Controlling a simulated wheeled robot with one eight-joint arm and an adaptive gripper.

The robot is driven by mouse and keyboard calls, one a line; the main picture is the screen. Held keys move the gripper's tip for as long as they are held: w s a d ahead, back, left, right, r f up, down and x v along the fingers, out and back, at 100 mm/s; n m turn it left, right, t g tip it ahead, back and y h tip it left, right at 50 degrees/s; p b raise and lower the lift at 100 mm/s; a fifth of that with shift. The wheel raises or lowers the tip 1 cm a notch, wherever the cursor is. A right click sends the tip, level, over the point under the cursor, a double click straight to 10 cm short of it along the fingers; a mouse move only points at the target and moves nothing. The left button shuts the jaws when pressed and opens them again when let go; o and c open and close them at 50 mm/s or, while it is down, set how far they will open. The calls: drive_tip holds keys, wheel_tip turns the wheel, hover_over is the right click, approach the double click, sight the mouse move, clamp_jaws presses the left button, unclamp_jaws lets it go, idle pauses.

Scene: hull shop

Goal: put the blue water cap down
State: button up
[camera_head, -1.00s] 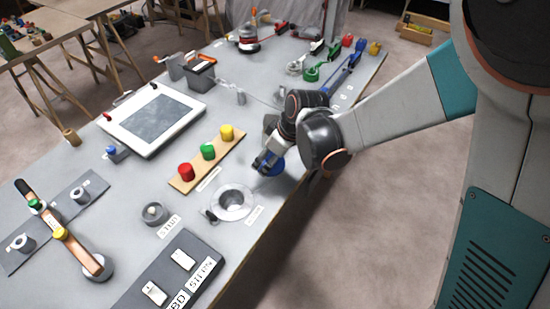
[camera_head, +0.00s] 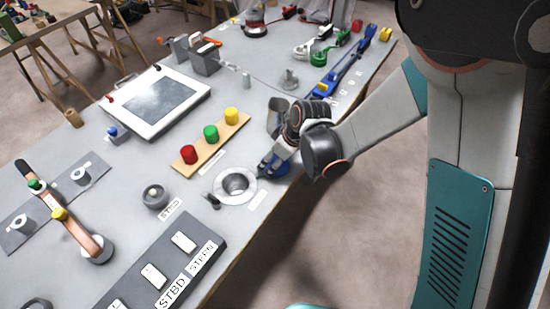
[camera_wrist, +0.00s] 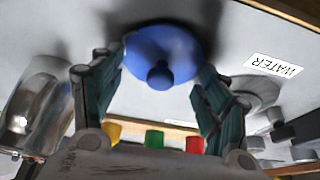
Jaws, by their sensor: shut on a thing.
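The blue water cap (camera_wrist: 160,55) is round with a small knob and sits between the two fingers of my gripper (camera_wrist: 158,80) in the wrist view. My gripper is shut on it. In the head view the gripper (camera_head: 272,168) is low over the bench's near right edge, and the blue cap (camera_head: 281,169) is partly hidden behind its fingers. They are just right of a round metal filler opening (camera_head: 236,184). I cannot tell whether the cap touches the bench top. A WATER label (camera_wrist: 273,66) lies flat to the right of the cap in the wrist view.
A wooden strip (camera_head: 188,168) holds red, green and yellow caps left of my gripper. A framed panel (camera_head: 120,118) lies behind it. A dark box with STBD and STERN labels (camera_head: 205,255) is at the front. Blue and green tools (camera_head: 338,75) lie at the back right.

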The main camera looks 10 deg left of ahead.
drive_tip(key=shift+f, duration=0.2)
drive_tip(key=o, duration=1)
drive_tip(key=shift+r, duration=0.1)
drive_tip(key=p+v, duration=0.4)
drive_tip(key=v, duration=0.8)
drive_tip(key=shift+r, duration=0.1)
